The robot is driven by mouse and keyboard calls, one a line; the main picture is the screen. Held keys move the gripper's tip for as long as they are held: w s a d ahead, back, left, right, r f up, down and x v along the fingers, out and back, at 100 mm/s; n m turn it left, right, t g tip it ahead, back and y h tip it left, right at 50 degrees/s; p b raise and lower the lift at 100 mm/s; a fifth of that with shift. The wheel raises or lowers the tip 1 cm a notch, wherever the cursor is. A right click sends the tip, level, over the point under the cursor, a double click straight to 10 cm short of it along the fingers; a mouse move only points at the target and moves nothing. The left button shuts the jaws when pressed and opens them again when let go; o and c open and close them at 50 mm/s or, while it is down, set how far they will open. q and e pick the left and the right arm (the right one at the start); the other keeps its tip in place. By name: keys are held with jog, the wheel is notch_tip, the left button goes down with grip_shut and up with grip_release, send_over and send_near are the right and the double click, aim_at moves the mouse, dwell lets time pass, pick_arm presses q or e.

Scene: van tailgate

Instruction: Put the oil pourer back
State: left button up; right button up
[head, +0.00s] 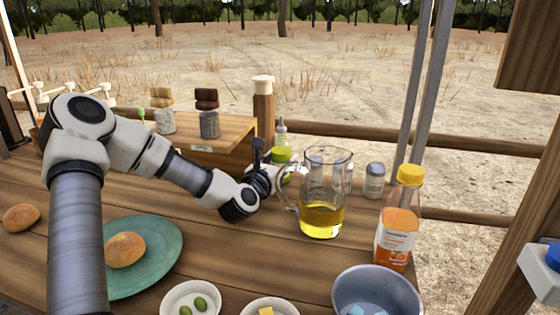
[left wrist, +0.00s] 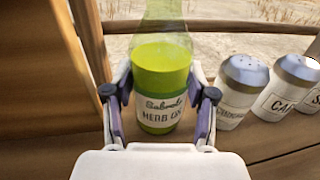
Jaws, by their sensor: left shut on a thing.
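The oil pourer is a clear bottle of green oil (head: 281,154) with a pale spout, behind the glass jug in the head view. In the left wrist view the pourer (left wrist: 162,82) looks upright, with a label reading "HERB OIL". My left gripper (left wrist: 162,100) is shut on its body, with one finger on each side. In the head view my left gripper (head: 273,178) is partly hidden behind the jug handle. I cannot tell whether the pourer's base touches the wood.
The glass jug (head: 322,218) with yellow liquid stands close in front of the pourer. Labelled shakers (left wrist: 243,88) stand right of it. An orange bottle (head: 397,235), a metal bowl (head: 378,276) and a green plate (head: 165,245) are nearer. A wooden box (head: 215,130) is behind.

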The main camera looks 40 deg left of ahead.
pick_arm(q)
jog(key=shift+f, duration=0.15)
jog(key=o, duration=1.4)
jog(key=shift+w, duration=0.1)
jog(key=shift+r, duration=0.25)
jog(key=p+v, duration=1)
jog(key=v, duration=0.1)
jog(key=shift+s+r, duration=0.1)
jog(key=shift+s, duration=0.25)
jog(key=shift+s+p, duration=0.2)
jog(key=shift+p, duration=0.1)
jog(key=shift+d+f, duration=0.1)
jog(key=shift+f, duration=0.15)
